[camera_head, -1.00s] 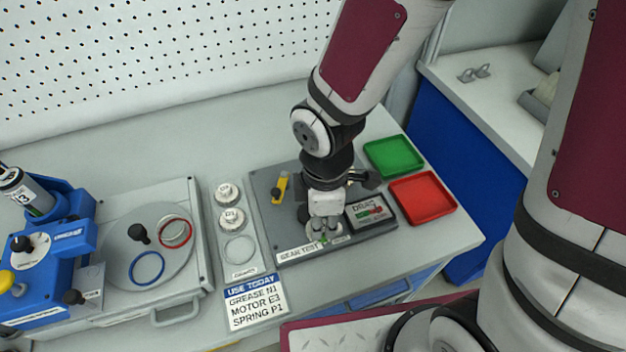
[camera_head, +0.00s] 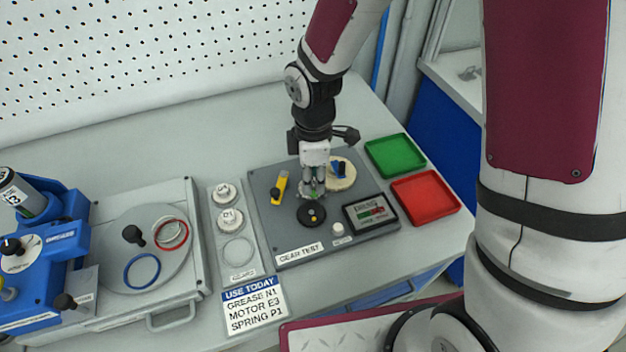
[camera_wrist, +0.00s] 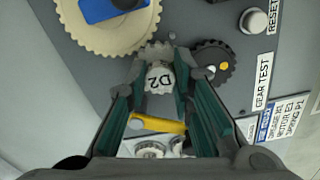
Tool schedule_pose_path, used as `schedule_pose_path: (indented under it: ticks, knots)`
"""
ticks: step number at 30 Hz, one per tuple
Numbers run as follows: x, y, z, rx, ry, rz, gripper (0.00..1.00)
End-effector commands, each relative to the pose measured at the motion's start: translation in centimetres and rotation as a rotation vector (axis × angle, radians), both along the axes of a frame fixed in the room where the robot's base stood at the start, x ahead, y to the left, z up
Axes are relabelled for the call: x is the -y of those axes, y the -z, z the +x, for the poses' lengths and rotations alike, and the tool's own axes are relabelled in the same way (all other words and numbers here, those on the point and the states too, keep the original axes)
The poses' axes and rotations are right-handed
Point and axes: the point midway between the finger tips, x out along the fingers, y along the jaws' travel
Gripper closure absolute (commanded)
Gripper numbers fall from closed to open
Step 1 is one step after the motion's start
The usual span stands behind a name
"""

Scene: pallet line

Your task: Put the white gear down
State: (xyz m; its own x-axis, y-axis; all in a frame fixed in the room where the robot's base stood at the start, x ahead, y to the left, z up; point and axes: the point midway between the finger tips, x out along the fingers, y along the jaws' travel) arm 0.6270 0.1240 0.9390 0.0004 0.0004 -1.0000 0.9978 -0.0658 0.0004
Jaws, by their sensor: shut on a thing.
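My gripper (camera_head: 313,190) is over the grey gear test board (camera_head: 294,248), pointing down. In the wrist view its fingers (camera_wrist: 160,85) are shut on a small white gear (camera_wrist: 158,78) marked D2. The gear lies beside a black gear (camera_wrist: 213,65) and a large cream gear (camera_wrist: 82,38); I cannot tell whether its teeth touch theirs or whether it rests on the board. In the head view the fingers mostly hide the white gear. The black gear (camera_head: 311,213) is just in front of the gripper, and the cream gear (camera_head: 345,182) is behind it to the right.
A yellow lever (camera_head: 279,188) is on the board's left, a display (camera_head: 370,212) on its right. A strip (camera_head: 240,273) left of the board bears two white gears (camera_head: 230,220) and an empty ring (camera_head: 238,251). Green (camera_head: 395,155) and red (camera_head: 425,198) trays stand at right.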

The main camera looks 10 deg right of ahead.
Motion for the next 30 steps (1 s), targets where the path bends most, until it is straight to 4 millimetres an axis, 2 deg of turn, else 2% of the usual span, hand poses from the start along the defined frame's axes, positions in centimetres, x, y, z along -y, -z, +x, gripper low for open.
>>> schedule_pose_path:
  ticks: [3,14,15,17,26,30]
  knots:
    - [0.01,1.36,-0.05,-0.001,-0.001,-0.001,1.00]
    - [0.02,1.78,-0.01,0.000,0.000,-0.001,1.00]
    - [0.02,1.78,-0.02,0.000,0.000,-0.001,0.74]
    - [0.01,1.75,-0.03,0.000,0.000,0.000,0.60]
    - [0.01,1.73,-0.04,0.000,0.000,0.000,0.58]
    - [0.00,1.13,0.00,0.002,0.001,0.001,0.58]
